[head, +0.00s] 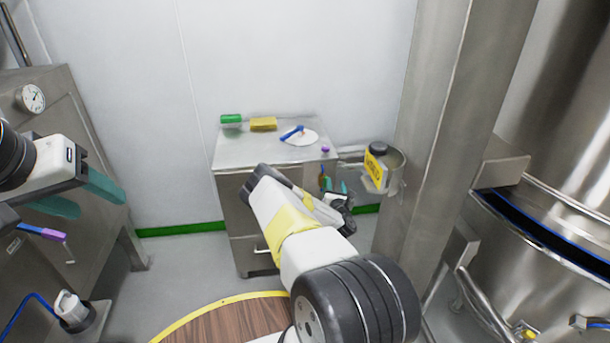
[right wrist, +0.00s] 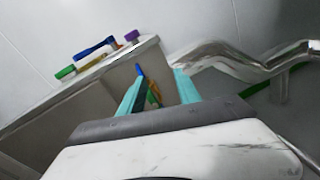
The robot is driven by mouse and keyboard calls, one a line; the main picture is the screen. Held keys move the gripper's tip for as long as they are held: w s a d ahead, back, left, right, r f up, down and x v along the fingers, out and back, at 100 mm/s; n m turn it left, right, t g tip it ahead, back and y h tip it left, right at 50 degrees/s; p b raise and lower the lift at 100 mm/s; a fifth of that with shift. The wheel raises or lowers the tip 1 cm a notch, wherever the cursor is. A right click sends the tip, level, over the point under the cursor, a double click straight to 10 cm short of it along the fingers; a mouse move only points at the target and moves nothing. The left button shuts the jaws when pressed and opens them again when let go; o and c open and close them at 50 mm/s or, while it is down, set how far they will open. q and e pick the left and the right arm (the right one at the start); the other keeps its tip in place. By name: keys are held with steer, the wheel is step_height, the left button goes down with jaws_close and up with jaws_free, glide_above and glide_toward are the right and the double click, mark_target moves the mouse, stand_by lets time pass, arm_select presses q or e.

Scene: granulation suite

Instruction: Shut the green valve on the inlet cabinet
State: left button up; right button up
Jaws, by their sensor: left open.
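A steel cabinet with a round dial gauge (head: 31,98) stands at the left; I take it for the inlet cabinet. A blue and purple lever (head: 42,232) sticks out from its front. I cannot make out a green valve there; my left arm and gripper cover part of that front. My left gripper (head: 82,198) is open, its teal fingers apart in front of the cabinet and above the lever. My right gripper (head: 336,186) is beside the small steel cabinet in the middle. In the right wrist view its fingers (right wrist: 158,90) are apart, with nothing clearly held.
The small cabinet's top (head: 255,148) bears a green block (head: 231,121), a yellow block (head: 263,124), a blue-handled tool (head: 291,133) and a purple item (head: 325,149). A steel column (head: 440,130) and vessel stand right.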

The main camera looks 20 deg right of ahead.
mark_target(324, 185)
steer(key=s+a+f+n+t+y, duration=0.1)
steer(key=a+f+n+y, duration=0.1)
steer(key=a+f+n, duration=0.15)
steer(key=shift+n, duration=0.45)
steer(key=shift+f+x, duration=0.2)
steer(key=shift+x, duration=1.65)
steer(key=shift+f+x, duration=0.15)
steer(key=shift+x, duration=1.7)
steer(key=shift+y, duration=0.4)
jaws_close()
